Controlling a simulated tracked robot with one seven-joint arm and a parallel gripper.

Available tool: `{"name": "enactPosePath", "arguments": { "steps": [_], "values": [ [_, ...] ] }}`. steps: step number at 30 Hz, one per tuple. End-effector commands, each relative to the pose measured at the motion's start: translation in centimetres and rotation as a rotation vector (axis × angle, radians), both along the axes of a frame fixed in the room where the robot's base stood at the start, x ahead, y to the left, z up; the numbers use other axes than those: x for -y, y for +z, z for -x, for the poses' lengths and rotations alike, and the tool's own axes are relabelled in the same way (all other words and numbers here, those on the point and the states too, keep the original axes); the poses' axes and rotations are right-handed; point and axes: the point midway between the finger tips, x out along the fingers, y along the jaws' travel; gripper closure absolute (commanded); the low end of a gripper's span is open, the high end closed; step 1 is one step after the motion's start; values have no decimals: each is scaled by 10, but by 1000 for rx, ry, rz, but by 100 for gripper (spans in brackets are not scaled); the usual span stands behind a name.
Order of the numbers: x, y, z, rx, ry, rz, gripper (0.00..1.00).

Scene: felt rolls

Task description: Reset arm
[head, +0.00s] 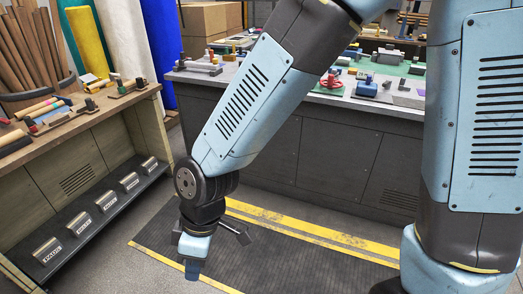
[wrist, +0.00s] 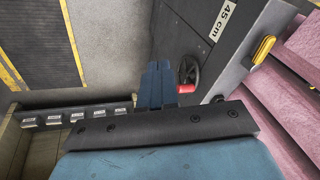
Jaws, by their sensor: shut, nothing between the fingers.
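My gripper (head: 193,270) hangs low in the head view, pointing down over the dark floor mat, with my blue arm above it. In the wrist view its two dark blue fingers (wrist: 155,84) lie together, shut, with nothing seen between them. A dark panel with a "45 cm" label (wrist: 225,18) and a black wheel (wrist: 188,70) with a red part show just beyond and right of the fingers. Touching or apart cannot be told.
A wooden bench (head: 75,120) with small tools stands at left, labelled metal bins (head: 78,226) on its low shelf. Yellow, white and blue rolls (head: 122,40) stand behind. A grey workbench (head: 300,140) is at the back. The striped mat (head: 290,262) is clear. Pink material (wrist: 290,100) lies at right.

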Motion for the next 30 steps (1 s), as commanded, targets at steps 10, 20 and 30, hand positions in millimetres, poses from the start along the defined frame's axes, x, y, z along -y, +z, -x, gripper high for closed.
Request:
{"name": "enactPosePath", "arguments": {
  "steps": [10,20,30],
  "values": [
    [74,47,-107,180,-382,88,100],
    [167,113,-166,305,-771,117,100],
    [273,183,-176,388,-1189,86,100]
  ]
}}
